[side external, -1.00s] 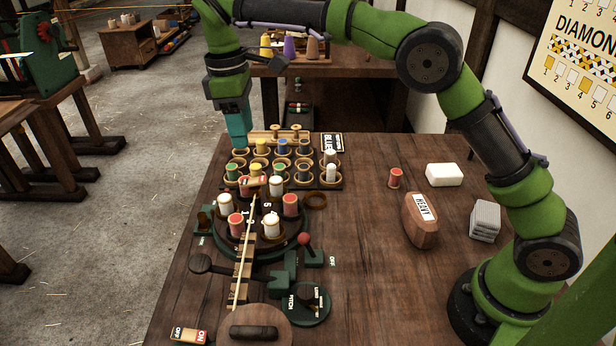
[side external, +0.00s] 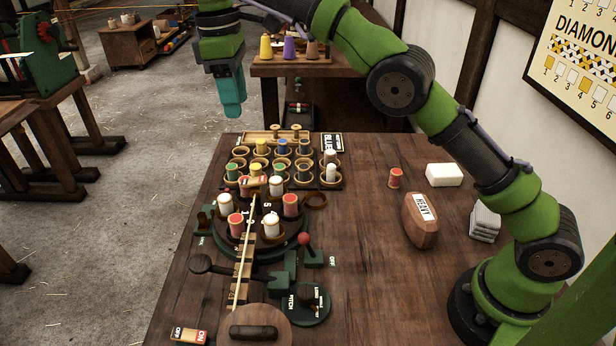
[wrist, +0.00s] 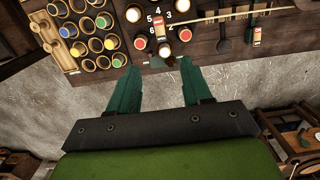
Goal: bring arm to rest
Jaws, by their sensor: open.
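My gripper (side external: 230,105) is raised in the side external view, above and beyond the far left edge of the table (side external: 370,290). Nothing is held between its fingers. In the wrist view my gripper (wrist: 158,85) shows two green fingers spread apart, with floor and the table edge behind them. The fingers touch nothing.
A rack of bobbins (side external: 340,185) and a round bobbin carrier (side external: 290,240) stand below the gripper on the table's left. Air around the gripper is clear.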

